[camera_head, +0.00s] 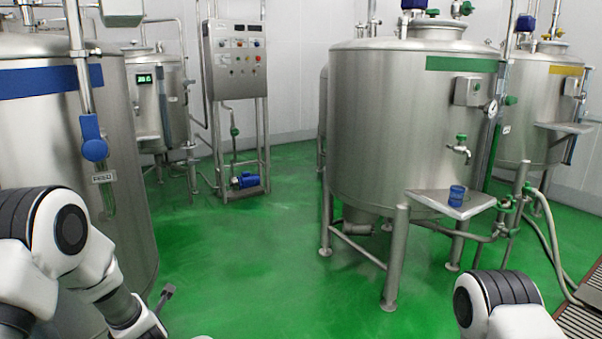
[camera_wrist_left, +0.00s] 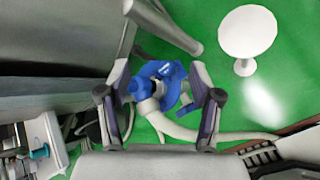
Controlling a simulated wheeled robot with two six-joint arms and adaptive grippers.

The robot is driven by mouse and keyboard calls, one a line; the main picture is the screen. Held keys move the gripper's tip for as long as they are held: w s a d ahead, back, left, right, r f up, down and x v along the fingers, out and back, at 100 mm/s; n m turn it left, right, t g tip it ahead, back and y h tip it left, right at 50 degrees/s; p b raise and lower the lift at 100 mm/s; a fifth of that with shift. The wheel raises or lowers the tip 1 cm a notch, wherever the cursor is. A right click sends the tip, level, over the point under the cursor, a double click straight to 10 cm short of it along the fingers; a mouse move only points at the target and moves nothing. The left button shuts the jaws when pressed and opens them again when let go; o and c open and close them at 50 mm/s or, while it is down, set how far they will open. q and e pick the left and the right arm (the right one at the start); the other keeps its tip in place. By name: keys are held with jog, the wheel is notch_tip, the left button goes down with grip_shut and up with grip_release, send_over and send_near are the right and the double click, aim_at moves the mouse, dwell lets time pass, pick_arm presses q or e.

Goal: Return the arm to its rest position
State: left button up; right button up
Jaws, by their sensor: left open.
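My left arm (camera_head: 75,250) comes in at the lower left of the head view, folded beside the large tank with the blue band. Its gripper is mostly out of the head view. In the left wrist view my left gripper (camera_wrist_left: 161,72) is open, its two dark fingers spread apart. A blue fitting with a white hose (camera_wrist_left: 155,90) shows in the gap between the fingers. It is not gripped, and how far off it lies cannot be told. My right arm (camera_head: 505,305) shows only a joint at the bottom right of the head view; its gripper is out of view.
The blue-banded tank (camera_head: 60,130) stands close to my left arm. A green-banded tank (camera_head: 400,140) has a small shelf (camera_head: 430,197) with a blue cup (camera_head: 457,194). A control panel (camera_head: 236,60) stands behind. The green floor (camera_head: 240,260) between the tanks is clear.

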pick_arm(q)
jog(key=s+d+f+m+g+h+p, duration=0.1)
jog(key=s+d+f+m+g, duration=0.1)
jog(key=s+f+m, duration=0.6)
jog(key=s+d+f+m+g+h+p, duration=0.1)
jog(key=s+d+f+m+g, duration=0.15)
jog(key=s+f, duration=0.65)
jog(key=s+d+r+m+g+h, duration=0.1)
jog(key=s+d+m+g, duration=0.1)
jog(key=s+m, duration=0.9)
jog(key=s+d+m+g+h, duration=0.2)
jog(key=s+d+m, duration=0.3)
jog(key=s+m, duration=0.5)
jog(key=shift+s+r+m+p, duration=0.3)
jog(key=shift+s+r+m, duration=0.1)
jog(key=shift+m, duration=0.15)
